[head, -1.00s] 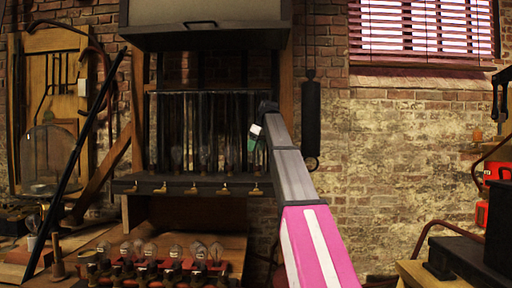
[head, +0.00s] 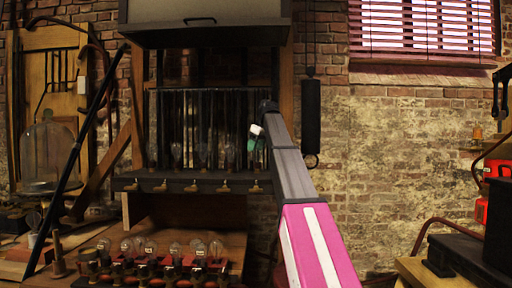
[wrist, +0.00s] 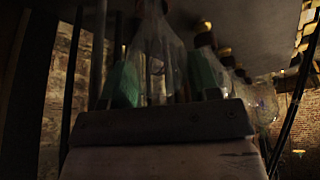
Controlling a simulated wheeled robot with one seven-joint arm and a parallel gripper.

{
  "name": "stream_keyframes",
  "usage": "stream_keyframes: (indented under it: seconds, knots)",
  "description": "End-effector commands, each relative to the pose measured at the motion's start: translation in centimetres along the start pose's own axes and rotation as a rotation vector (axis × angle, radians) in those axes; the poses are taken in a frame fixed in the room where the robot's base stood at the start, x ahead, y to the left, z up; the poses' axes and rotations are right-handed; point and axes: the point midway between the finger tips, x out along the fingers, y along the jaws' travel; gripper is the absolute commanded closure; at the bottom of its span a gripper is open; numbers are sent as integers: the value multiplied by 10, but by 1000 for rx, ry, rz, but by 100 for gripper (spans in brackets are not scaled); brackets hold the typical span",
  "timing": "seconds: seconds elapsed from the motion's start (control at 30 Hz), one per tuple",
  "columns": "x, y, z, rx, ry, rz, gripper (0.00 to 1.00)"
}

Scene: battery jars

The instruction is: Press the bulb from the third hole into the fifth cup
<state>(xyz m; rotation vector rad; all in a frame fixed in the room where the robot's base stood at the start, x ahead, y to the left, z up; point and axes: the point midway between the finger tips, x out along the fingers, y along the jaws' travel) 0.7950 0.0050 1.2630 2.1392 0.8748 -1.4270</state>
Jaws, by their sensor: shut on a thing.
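My gripper (head: 256,143) is at the right end of the dark rack shelf (head: 205,182), by the rightmost cup position. In the wrist view its green finger pads (wrist: 122,86) are on both sides of a clear glass bulb (wrist: 160,58), and it is shut on it. In the head view this bulb is mostly hidden by the gripper. Whether its base touches the cup cannot be told. More bulbs (head: 203,155) stand upright in a row on the shelf to the left. Below, several bulbs (head: 197,248) stand in a red holder (head: 158,274) on the bench.
A dark hood (head: 207,34) hangs over the rack. Dark vertical rods (head: 210,115) stand behind the bulbs. Brass taps (head: 193,187) stick out along the shelf front. A glass dome (head: 50,152) is at the left. Black and red boxes (head: 470,255) are at the right.

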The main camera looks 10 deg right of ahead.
Motion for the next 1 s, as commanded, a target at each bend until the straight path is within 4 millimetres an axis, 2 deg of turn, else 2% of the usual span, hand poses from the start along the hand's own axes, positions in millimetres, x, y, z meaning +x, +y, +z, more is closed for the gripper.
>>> stream_keyframes:
  seconds: [0.6,0.63,0.7,0.73,1.0]
  knots:
    - [3,0,2,0,0,0,73]
    - [3,0,2,0,0,0,41]
    - [3,0,1,0,0,0,18]
    - [3,0,1,0,0,0,15]
    - [3,2,1,2,1,4,15]
